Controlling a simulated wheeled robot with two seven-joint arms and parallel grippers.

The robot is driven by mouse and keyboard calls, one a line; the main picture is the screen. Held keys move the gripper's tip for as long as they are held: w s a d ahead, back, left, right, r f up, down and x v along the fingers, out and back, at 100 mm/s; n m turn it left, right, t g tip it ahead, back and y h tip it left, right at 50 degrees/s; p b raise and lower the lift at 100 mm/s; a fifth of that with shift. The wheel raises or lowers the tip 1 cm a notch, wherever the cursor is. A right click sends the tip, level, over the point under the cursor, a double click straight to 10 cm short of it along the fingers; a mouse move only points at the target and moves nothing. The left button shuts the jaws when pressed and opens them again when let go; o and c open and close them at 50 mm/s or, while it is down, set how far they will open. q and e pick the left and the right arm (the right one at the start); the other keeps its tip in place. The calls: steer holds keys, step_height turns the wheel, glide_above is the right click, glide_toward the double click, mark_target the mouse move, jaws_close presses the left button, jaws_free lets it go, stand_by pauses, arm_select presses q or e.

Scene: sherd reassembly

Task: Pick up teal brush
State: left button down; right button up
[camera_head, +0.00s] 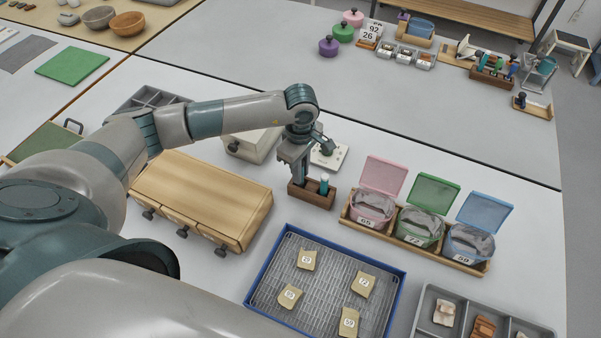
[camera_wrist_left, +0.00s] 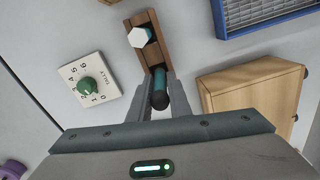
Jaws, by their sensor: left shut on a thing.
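My left gripper (camera_head: 298,178) points down at the wooden holder (camera_head: 312,198), at its left end. In the left wrist view, its fingers (camera_wrist_left: 158,88) are closed on the sides of the teal brush (camera_wrist_left: 159,94), a teal cylinder with a dark end. The brush stands at one end of the holder (camera_wrist_left: 147,50); I cannot tell whether it is lifted. A second teal item (camera_head: 324,185) stands in the holder's other end, and its white hexagonal top (camera_wrist_left: 140,37) shows in the wrist view. My right gripper is not in view.
A white dial plate (camera_head: 329,155) lies behind the holder. A wooden drawer box (camera_head: 200,195) is to the left. Lidded bins (camera_head: 418,226) stand to the right. A blue-rimmed tray (camera_head: 272,232) with numbered sherds is in front.

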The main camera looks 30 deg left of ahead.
arm_select(q)
step_height(320, 180, up, 9)
steer(key=b, duration=0.3)
steer(key=shift+r, duration=0.3)
stand_by(0.3)
steer(key=shift+s+d+r+m, duration=0.15)
steer(key=shift+d+r+m, duration=0.1)
steer(key=shift+m, duration=0.25)
steer(key=s+d+r+m, duration=0.5)
steer(key=s+m, duration=0.3)
steer(key=m, duration=0.7)
steer(key=shift+d+r, duration=0.15)
steer(key=shift+r, duration=0.25)
